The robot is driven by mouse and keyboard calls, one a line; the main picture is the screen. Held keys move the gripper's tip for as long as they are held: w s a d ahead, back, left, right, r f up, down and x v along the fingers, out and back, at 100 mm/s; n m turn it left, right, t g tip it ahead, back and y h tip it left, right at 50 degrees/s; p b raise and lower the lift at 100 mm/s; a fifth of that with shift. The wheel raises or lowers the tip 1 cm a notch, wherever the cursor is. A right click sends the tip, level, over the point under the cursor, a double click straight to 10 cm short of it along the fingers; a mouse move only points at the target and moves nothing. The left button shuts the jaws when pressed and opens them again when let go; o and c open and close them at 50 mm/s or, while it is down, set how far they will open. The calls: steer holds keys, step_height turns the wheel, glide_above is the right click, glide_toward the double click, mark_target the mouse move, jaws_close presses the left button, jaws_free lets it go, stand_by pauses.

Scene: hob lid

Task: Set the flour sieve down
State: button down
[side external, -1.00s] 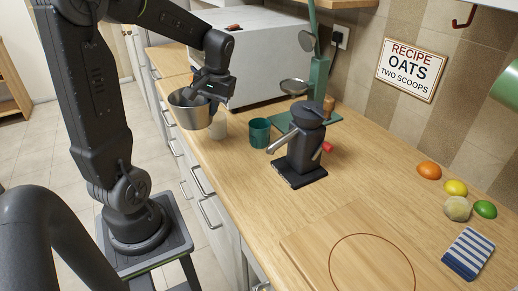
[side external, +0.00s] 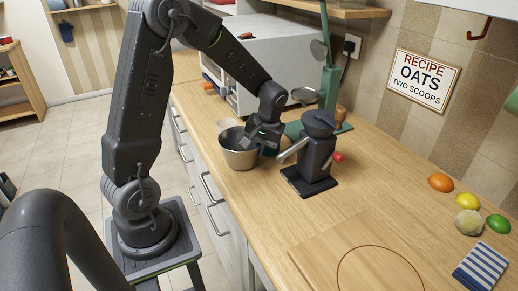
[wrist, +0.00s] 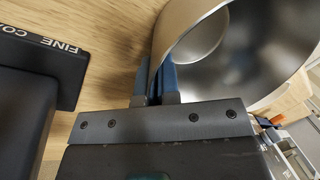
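The flour sieve (side external: 237,155) is a steel, cup-shaped vessel over the front part of the wooden counter, left of the dark grinder. My gripper (side external: 259,142) is on its right side. In the wrist view, the blue fingers of my gripper (wrist: 157,84) are shut on the wall of the sieve (wrist: 185,25), one on each side of the rim. The inside of the sieve that shows looks empty. Its underside is hidden, so I cannot tell whether it touches the counter.
The grinder (side external: 315,155) stands close to the right of my gripper; its black base (wrist: 45,45) shows in the wrist view. A teal scale (side external: 331,95) stands farther back.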

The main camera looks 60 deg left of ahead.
steer(key=c, duration=1.8)
jaws_free()
steer(key=shift+f, duration=0.2)
steer(key=o, duration=0.4)
steer(key=shift+o, duration=0.2)
steer(key=shift+r, duration=0.1)
steer(key=v, duration=1.2)
steer(key=s+d+r+m+t, duration=0.2)
steer(key=s+d+m+t, duration=0.1)
steer(key=s+d, duration=0.4)
steer(key=s+d+r+m+t+h, duration=0.1)
steer(key=s+d+r+m+t, duration=0.2)
steer(key=s+d, duration=0.4)
steer(key=m+t, duration=0.1)
steer(key=m, duration=0.1)
steer(key=shift+m+h, duration=0.3)
steer(key=shift+o, duration=0.5)
steer(key=shift+s+d+f, duration=0.2)
steer(key=shift+s+d, duration=0.05)
steer(key=shift+s, duration=0.25)
